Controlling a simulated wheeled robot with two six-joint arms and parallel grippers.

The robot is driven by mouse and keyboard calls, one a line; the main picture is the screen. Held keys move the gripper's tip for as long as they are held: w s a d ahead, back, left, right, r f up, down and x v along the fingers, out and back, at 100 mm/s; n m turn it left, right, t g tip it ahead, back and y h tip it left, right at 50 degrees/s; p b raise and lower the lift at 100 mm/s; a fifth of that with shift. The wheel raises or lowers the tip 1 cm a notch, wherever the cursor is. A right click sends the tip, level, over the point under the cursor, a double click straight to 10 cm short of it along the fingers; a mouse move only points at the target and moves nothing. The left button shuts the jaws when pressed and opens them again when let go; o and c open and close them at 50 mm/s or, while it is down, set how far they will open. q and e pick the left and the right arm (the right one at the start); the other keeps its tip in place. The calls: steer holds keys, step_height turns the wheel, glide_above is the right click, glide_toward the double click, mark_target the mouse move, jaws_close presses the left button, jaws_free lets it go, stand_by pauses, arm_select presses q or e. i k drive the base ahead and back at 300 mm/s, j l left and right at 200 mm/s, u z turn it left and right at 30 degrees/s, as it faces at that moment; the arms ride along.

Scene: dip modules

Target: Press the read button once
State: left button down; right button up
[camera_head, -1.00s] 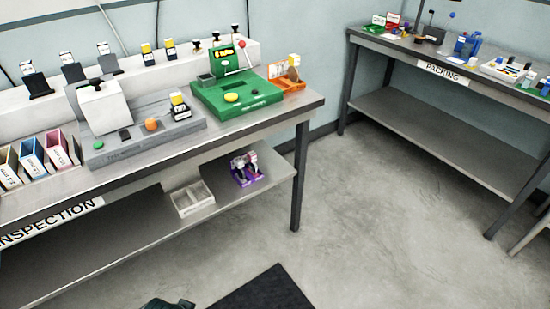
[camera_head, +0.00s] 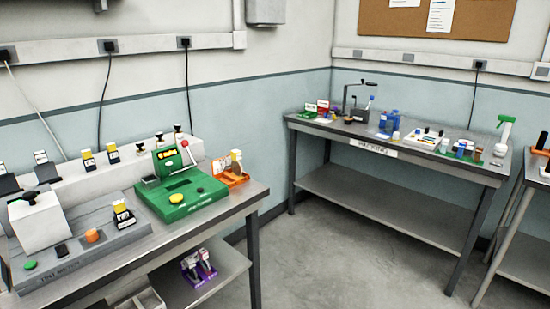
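A grey machine (camera_head: 75,262) stands on the left bench, with a white block (camera_head: 38,222), a green button (camera_head: 30,265), an orange knob (camera_head: 92,236) and a small dark square (camera_head: 62,250) on it. Its front lettering seems to read "TINT METER". Right of it is a green machine (camera_head: 150,208) with a lit display (camera_head: 166,154), a yellow button (camera_head: 176,198) and a red-tipped lever (camera_head: 185,146). I cannot read which button is marked "read". Neither of my grippers is in view.
An orange tray (camera_head: 231,181) sits at the left bench's right end. Purple holders (camera_head: 197,268) are on the shelf below. The packing bench (camera_head: 460,175) stands at the back right with bottles and small items. The floor (camera_head: 350,255) between the benches is clear.

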mark_target(30, 266)
steer(key=u, duration=1.4)
